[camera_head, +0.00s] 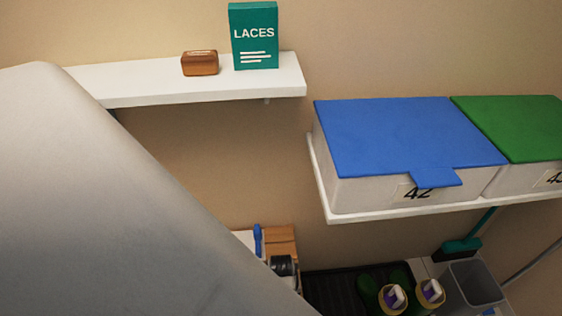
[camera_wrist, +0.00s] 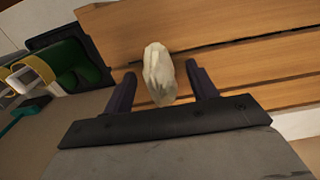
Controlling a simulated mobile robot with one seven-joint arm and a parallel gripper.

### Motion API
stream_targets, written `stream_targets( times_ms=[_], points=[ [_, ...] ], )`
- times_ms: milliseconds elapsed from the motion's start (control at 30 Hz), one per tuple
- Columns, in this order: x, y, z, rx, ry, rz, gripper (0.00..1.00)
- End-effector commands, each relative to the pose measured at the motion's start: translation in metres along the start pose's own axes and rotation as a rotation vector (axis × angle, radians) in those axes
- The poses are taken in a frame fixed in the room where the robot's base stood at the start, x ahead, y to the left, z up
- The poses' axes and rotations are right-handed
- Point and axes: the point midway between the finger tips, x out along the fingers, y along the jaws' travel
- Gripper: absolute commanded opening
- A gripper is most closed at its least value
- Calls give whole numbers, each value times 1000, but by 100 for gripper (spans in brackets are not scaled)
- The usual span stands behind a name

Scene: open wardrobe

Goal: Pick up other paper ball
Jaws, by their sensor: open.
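A pale, crumpled paper ball (camera_wrist: 158,73) shows in the wrist view, over a wooden slatted surface (camera_wrist: 240,62). My gripper (camera_wrist: 163,80) is open, with one dark finger on each side of the ball. The ball sits between the fingertips, and a narrow gap shows on both sides. I cannot tell how far the ball is from the gripper in depth. In the head view the gripper and the ball are hidden.
A dark tray (camera_head: 335,287) holds green shoes with paper inside. A grey bin (camera_head: 474,284) and a teal brush (camera_head: 460,248) stand to its right. Above are a blue-lidded box (camera_head: 405,135), a green-lidded box (camera_head: 515,125) and a white shelf (camera_head: 150,84) with a laces box (camera_head: 254,36).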

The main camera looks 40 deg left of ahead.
Motion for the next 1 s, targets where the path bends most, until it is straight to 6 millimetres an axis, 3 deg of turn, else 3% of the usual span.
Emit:
stream_targets(
  times_ms=[300,667,1000],
  points=[
    [7,0,0,0,1,0,58],
    [7,0,0,0,1,0,10],
    [5,0,0,0,1,0,9]
  ],
)
